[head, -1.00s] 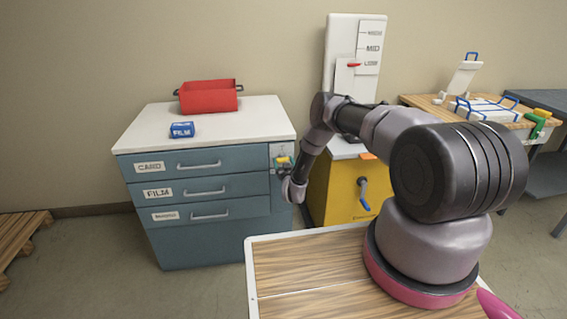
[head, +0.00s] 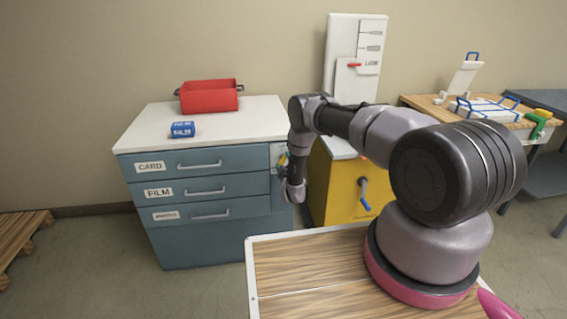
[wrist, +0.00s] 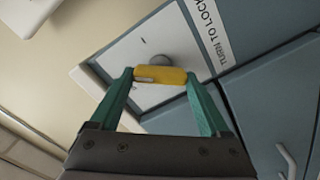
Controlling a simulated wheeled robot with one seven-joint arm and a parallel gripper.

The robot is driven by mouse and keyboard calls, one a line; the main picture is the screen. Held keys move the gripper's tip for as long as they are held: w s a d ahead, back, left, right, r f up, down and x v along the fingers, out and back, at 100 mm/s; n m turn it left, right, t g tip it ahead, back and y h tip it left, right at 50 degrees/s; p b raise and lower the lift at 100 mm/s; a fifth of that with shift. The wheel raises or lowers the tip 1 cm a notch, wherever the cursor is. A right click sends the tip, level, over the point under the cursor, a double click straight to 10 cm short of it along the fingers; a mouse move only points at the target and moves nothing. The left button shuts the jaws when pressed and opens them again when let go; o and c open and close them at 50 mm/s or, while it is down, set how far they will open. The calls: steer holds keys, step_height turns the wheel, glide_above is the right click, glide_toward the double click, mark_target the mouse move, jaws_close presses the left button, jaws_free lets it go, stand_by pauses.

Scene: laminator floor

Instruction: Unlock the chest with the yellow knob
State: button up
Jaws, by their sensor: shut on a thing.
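The chest (head: 224,234) is a blue-grey drawer cabinet with a white top at the left in the head view. The yellow knob (wrist: 160,75) sits on a pale plate (wrist: 147,47) at the right of its front. My gripper (head: 283,163) is at that plate in the head view and mostly hides the knob. In the wrist view the green fingers of my gripper (wrist: 160,78) are shut on the knob, one at each end. Part of a label (wrist: 210,32) reading "TURN TO LOCK" shows beside the plate. All drawers look closed.
A red bin (head: 208,97) and a blue roll (head: 182,129) stand on the chest top. A yellow cabinet (head: 345,190) with a blue-handled crank stands close to the right of the chest. A wooden pallet (head: 22,238) lies at the far left.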

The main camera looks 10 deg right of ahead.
steer(key=n, duration=0.3)
steer(key=shift+a+f+n, duration=0.1)
steer(key=shift+a+n, duration=0.05)
steer(key=shift+n, duration=2.05)
steer(key=o, duration=1.2)
steer(key=shift+s, duration=0.1)
steer(key=s, duration=1)
steer(key=shift+s, duration=0.35)
